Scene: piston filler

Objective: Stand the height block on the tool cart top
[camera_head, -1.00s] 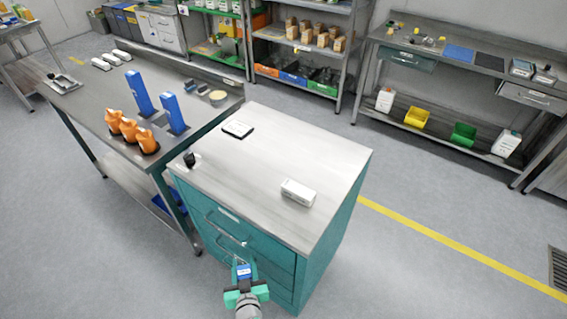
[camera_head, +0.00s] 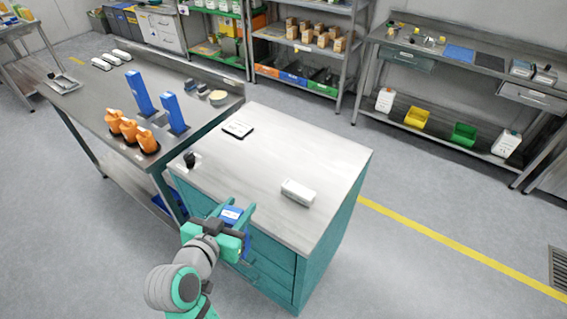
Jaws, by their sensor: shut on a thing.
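The tool cart is a teal drawer cabinet with a flat grey top (camera_head: 275,165), in the middle of the view. My gripper (camera_head: 232,213) is at the cart's front edge, left of centre. It is shut on a small blue block with a white label (camera_head: 231,215), which I take to be the height block. The block's lower part is hidden by my gripper. I cannot tell how high it is above the top's level.
On the cart top are a white box (camera_head: 298,192) at right, a flat dark-edged device (camera_head: 237,129) at the back and a small black item (camera_head: 189,159) at left. The front middle is clear. A bench (camera_head: 95,105) with blue and orange items adjoins at left.

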